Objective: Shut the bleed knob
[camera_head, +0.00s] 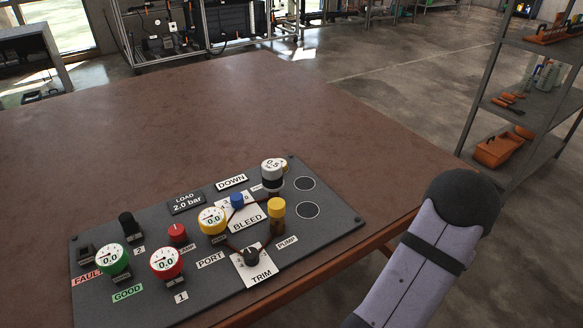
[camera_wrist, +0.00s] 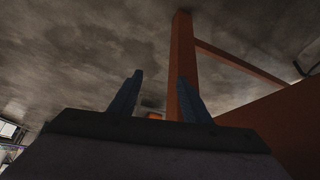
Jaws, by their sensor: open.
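The bleed knob (camera_head: 237,200) is a small blue knob on a white plate marked BLEED (camera_head: 247,223), near the middle of a dark grey panel (camera_head: 215,272). The panel lies on the brown table. I cannot tell the knob's setting at this size. My gripper (camera_wrist: 160,76) shows only in the wrist view, with its two dark fingers apart and nothing visible between them. It faces the floor and the table's underframe, away from the panel. In the head view, my arm is at the right, off the table's edge, and the gripper is out of sight.
Gauges, a red knob (camera_head: 177,233), a yellow cylinder (camera_head: 277,213) and a black TRIM knob (camera_head: 251,256) crowd around the bleed knob. The table (camera_head: 190,115) is bare behind the panel. A table leg (camera_wrist: 183,60) stands close to the fingers. Shelving (camera_head: 540,100) stands at right.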

